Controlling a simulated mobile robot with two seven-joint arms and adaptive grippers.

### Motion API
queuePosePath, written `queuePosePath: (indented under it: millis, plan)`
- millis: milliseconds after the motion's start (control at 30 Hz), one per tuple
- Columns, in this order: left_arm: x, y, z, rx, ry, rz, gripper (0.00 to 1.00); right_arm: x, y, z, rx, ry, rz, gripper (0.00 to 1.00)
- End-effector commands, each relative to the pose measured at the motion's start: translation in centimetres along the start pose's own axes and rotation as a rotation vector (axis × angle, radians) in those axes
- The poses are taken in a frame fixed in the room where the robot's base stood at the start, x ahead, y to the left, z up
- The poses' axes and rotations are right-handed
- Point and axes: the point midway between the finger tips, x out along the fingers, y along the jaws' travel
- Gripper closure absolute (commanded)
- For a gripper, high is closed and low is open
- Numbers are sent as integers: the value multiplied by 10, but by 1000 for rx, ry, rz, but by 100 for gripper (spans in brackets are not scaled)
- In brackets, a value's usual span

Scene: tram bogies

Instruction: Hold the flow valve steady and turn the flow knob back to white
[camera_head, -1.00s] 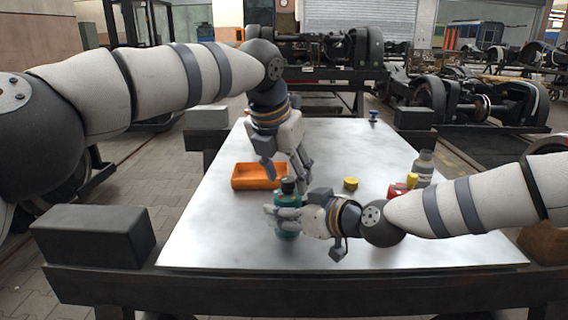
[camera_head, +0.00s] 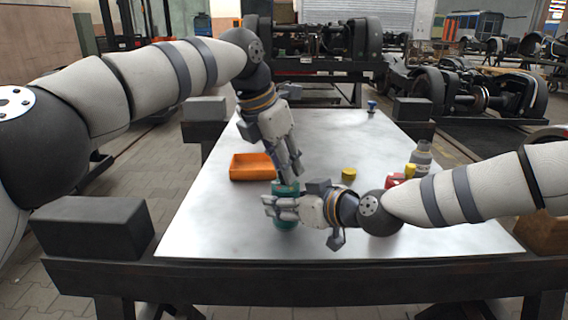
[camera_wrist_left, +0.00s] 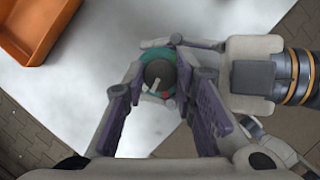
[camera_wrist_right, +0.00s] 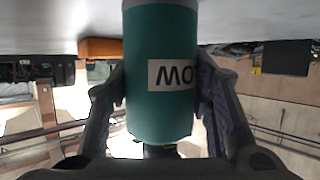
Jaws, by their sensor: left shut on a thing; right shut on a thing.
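The flow valve (camera_head: 286,222) is an upright teal cylinder near the front of the table. In the right wrist view the valve (camera_wrist_right: 160,85) appears upside down, with part of a white label. The dark round flow knob (camera_wrist_left: 160,73) is on its top, with a pale line and a red mark at its near side. My left gripper (camera_wrist_left: 160,78) reaches down from above and is shut on the knob. My right gripper (camera_head: 282,206) comes in level from the right and is shut around the valve body. The fingers hide much of the knob in the head view.
An orange tray (camera_head: 252,178) lies behind and left of the valve. A yellow object (camera_head: 348,175), a red object (camera_head: 394,180) and a grey bottle (camera_head: 421,158) stand to the right. A small blue item (camera_head: 372,106) is at the far edge. The table's left front is clear.

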Motion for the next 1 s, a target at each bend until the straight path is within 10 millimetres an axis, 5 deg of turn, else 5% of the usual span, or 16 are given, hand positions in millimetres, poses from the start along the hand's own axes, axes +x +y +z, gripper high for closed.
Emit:
queuePosePath:
  millis: [133,167,233,567,1000]
  plan:
    - [0,0,0,0,1,1,100,0,0,1,0,-2,0,85]
    - [0,0,0,-1,1,1,68,0,0,1,0,-2,0,85]
    - [0,0,0,-1,1,2,52,0,0,1,0,-2,0,85]
    - [-2,0,0,-1,0,2,51,0,0,1,0,-2,0,85]
    - [-103,0,0,-1,-2,3,51,0,0,1,0,-2,0,85]
